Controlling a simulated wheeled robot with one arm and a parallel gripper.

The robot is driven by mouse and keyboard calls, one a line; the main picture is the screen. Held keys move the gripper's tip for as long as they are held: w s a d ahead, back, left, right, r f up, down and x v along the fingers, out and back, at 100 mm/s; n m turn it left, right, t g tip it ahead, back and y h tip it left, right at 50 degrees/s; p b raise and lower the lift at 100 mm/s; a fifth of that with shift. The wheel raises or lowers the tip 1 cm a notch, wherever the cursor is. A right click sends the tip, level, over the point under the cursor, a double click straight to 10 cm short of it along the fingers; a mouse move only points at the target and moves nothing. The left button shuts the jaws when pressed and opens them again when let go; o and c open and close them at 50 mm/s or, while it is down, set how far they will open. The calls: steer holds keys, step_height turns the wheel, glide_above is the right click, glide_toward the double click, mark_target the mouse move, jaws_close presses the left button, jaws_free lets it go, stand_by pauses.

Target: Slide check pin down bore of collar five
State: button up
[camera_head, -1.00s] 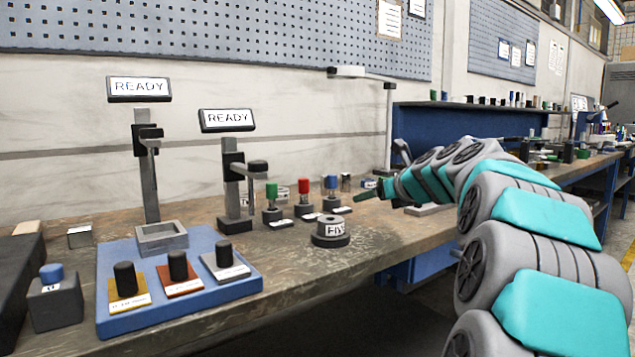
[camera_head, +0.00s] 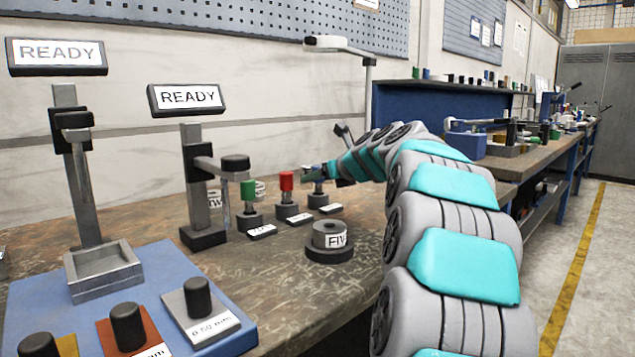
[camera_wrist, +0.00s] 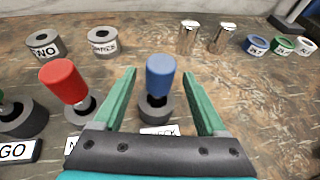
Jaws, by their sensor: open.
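The check pin (camera_wrist: 160,76) has a blue handle and stands upright in a dark round holder behind a label reading CHECK. My gripper (camera_wrist: 158,82) is open, with one green finger on each side of the blue handle and gaps between. In the head view my gripper (camera_head: 312,172) is at the blue pin and hides most of its handle. Collar five (camera_head: 329,242) is a grey ring on a dark wider base, marked FIV, with its bore facing up. It stands on the bench in front of the pins, left of my arm.
A red-handled pin (camera_head: 286,182) and a green-handled pin (camera_head: 248,190) stand left of the check pin. Two READY stands and a blue tray (camera_head: 225,312) are further left. Other collars (camera_wrist: 103,40) and two metal cylinders (camera_wrist: 222,38) lie beyond.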

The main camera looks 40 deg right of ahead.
steer(key=x, duration=0.4)
steer(key=shift+w+f, duration=0.1)
steer(key=shift+f, duration=0.05)
steer(key=shift+c, duration=0.3)
jaws_close()
